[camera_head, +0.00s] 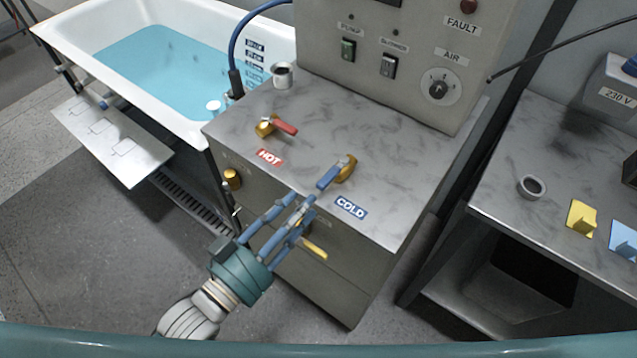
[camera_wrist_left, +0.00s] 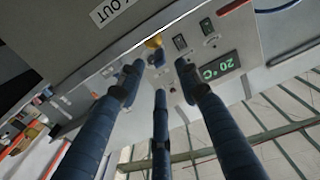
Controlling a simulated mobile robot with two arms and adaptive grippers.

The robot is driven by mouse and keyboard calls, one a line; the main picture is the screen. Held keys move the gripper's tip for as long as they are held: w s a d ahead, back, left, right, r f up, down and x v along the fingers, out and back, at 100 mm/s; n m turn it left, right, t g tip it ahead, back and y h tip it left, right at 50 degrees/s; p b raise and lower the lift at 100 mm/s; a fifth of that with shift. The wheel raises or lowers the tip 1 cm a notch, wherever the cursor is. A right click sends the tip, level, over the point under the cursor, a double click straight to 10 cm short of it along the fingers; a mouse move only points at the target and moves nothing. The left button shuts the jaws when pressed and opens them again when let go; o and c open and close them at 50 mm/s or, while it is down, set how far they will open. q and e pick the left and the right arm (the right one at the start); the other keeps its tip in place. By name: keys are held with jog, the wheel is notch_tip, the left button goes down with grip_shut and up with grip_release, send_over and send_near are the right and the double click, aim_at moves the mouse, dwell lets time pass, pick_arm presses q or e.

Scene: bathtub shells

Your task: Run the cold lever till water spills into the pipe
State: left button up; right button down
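The cold lever (camera_head: 330,177) is a blue handle on a brass valve on the grey marbled cabinet top, above a blue COLD label (camera_head: 351,207). My left gripper (camera_head: 303,200) has its blue fingers just in front of the lever's near end; I cannot tell if they touch it. The fingers look spread, with nothing seen between them, also in the left wrist view (camera_wrist_left: 159,78). The tub (camera_head: 188,122) holds blue water (camera_head: 160,65). A white round piece (camera_head: 213,106) shows at the water's near right edge, possibly the pipe's top. My right gripper is out of view.
The red hot lever (camera_head: 284,127) is on the cabinet top (camera_head: 225,125) left of the cold one. A small cup (camera_head: 283,75) stands at the back left. The control panel (camera_head: 385,60) rises behind. A second table (camera_head: 510,150) is at right.

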aim_at(319, 189)
pick_arm(q)
jog(key=p+x, duration=0.1)
jog(key=x, duration=0.5)
jog(key=shift+w+d+f, duration=0.1)
jog(key=shift+w+d, duration=0.1)
jog(key=shift+d, duration=0.05)
jog(key=shift+c, duration=0.6)
grip_shut()
